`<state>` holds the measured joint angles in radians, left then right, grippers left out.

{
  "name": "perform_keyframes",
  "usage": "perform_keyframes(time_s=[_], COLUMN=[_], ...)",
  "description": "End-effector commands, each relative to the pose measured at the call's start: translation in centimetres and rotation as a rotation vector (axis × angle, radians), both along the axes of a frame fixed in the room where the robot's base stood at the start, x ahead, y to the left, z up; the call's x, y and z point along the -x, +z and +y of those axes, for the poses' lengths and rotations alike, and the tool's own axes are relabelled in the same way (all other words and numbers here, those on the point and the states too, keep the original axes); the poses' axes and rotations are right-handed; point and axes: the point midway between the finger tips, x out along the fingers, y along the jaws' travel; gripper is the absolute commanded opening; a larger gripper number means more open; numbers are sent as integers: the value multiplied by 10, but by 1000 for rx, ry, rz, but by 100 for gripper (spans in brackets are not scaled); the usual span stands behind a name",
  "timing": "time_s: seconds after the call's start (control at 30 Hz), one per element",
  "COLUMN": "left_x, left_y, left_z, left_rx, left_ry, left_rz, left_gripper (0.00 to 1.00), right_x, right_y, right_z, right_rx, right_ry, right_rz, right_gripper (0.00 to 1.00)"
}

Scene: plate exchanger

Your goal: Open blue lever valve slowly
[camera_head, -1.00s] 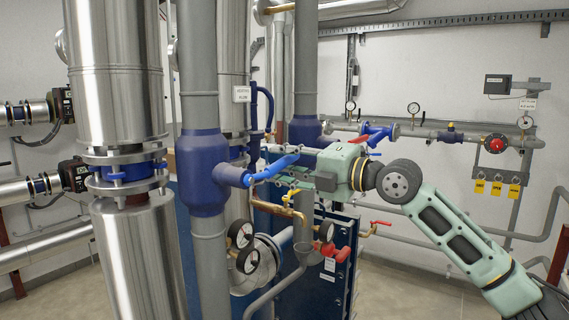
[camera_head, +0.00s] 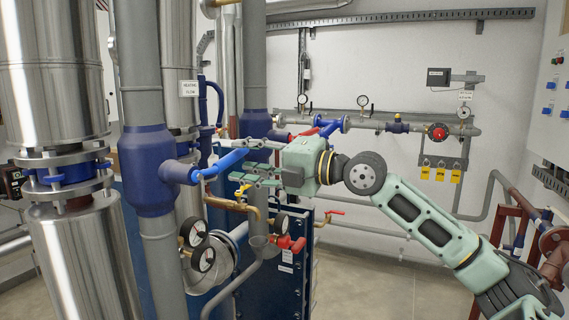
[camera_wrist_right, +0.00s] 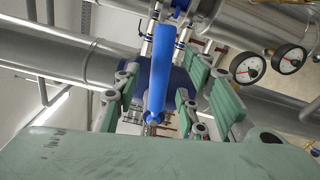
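The blue lever (camera_head: 222,163) sticks out to the right from the blue valve body (camera_head: 148,170) on the grey vertical pipe, rising slightly toward its free end. My right gripper (camera_head: 243,165) is at that free end, its fingers pointing left toward the valve. In the right wrist view the lever (camera_wrist_right: 160,80) runs between the spread green fingers of the gripper (camera_wrist_right: 165,95), with visible gaps on both sides. The fingers are open and do not appear to press on it. My left gripper is not in view.
Pressure gauges (camera_head: 193,231) and a brass pipe (camera_head: 225,203) sit just below the lever. A small yellow-handled valve (camera_head: 242,189) is close under the fingers. A red lever (camera_head: 304,133) is behind the gripper. Open floor (camera_head: 385,288) lies to the right.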

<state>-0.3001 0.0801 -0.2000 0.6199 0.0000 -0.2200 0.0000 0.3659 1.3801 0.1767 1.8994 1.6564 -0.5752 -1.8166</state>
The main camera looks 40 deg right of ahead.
Motion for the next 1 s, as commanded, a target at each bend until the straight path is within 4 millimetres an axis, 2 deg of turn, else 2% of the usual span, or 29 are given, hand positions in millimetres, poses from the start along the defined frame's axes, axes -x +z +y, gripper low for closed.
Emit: perform_keyframes(time_s=[0.4, 0.6, 0.8, 1.0], left_x=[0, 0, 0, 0], left_y=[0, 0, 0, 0], left_z=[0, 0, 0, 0], left_rx=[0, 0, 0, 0], left_ry=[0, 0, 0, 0], left_rz=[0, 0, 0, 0], left_gripper=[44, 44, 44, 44], right_x=[24, 52, 72, 78], right_y=[-2, 0, 0, -1], right_z=[-11, -23, -30, -33], right_rx=[2, -4, 0, 3], right_ry=[-2, -2, -2, -2], right_rz=[4, -3, -2, 0], right_gripper=[38, 38, 38, 38])
